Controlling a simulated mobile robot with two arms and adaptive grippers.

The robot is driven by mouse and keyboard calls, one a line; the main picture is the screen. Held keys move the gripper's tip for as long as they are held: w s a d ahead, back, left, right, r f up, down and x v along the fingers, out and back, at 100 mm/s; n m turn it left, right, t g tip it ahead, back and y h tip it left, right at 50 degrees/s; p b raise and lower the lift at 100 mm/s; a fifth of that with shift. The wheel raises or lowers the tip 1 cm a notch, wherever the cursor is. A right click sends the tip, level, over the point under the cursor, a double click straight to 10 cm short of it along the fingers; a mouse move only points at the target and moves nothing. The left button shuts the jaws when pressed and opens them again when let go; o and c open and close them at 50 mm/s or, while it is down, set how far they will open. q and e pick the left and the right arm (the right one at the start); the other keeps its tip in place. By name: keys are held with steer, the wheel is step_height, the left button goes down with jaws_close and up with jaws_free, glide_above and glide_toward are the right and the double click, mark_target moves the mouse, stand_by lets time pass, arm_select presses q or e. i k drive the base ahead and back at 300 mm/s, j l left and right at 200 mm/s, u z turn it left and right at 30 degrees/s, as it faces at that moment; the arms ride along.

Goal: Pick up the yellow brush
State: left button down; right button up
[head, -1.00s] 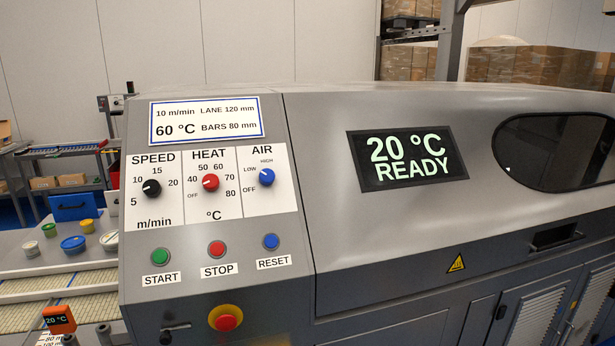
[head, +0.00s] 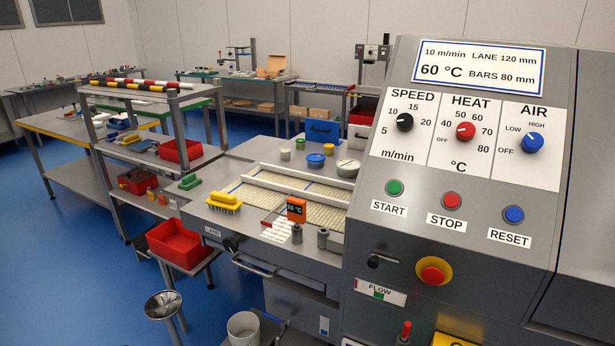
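The yellow brush (head: 224,201) lies on the grey machine table in the head view, near that table's left front corner. Neither of my grippers shows in the head view.
A green block-like item (head: 190,181) lies just behind the brush. A red bin (head: 180,244) stands lower left. The control panel (head: 455,180) fills the right. Blue floor (head: 70,270) is open at left.

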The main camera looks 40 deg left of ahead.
mark_target(223, 202)
steer(key=u, duration=1.9)
steer(key=z, duration=2.9)
steer(key=u, duration=2.9)
steer(key=i+u, duration=0.25)
steer(key=i, duration=0.8)
